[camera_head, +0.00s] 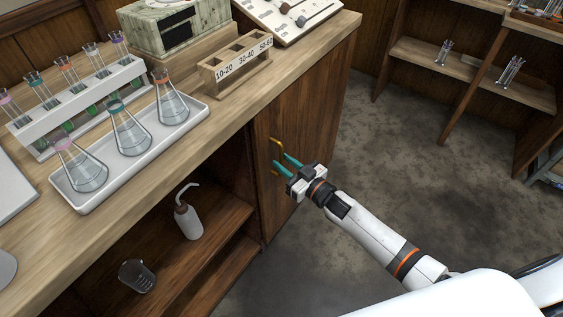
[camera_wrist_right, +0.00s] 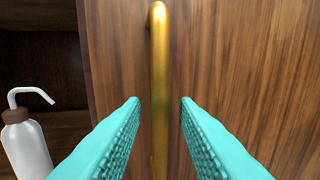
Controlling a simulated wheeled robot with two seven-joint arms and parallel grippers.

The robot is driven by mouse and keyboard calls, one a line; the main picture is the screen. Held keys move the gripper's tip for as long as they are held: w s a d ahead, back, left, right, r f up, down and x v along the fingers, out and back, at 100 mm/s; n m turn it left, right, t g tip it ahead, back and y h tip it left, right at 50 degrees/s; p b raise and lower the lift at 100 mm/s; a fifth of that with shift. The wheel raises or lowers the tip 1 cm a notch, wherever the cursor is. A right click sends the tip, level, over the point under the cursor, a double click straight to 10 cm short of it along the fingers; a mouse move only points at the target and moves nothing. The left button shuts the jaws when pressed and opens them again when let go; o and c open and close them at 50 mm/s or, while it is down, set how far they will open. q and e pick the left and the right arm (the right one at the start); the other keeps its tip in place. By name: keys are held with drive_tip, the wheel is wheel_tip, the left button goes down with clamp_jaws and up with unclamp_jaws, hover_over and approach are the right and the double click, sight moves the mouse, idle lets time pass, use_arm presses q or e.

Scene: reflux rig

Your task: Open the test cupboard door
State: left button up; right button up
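The wooden cupboard door (camera_head: 312,125) stands below the worktop, right of an open shelf section, and looks closed. Its brass handle (camera_head: 276,146) is a vertical bar; in the right wrist view the handle (camera_wrist_right: 158,80) runs upright between my two teal fingers. My right gripper (camera_head: 282,164) is open at the handle, with one finger on either side and a gap to each. The fingertips (camera_wrist_right: 160,102) do not touch the bar in the wrist view. The handle's lower part is partly hidden behind the gripper in the head view. My left gripper is not in view.
A white wash bottle (camera_head: 188,221) and a glass beaker (camera_head: 137,276) stand on the open shelves left of the door. The worktop above holds a tray (camera_head: 140,162) of flasks, a tube rack and a wooden rack (camera_head: 235,66). The floor (camera_head: 390,170) right of the door is clear.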

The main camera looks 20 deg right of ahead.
drive_tip(key=shift+x, duration=0.85)
drive_tip(key=shift+c, duration=0.6)
clamp_jaws()
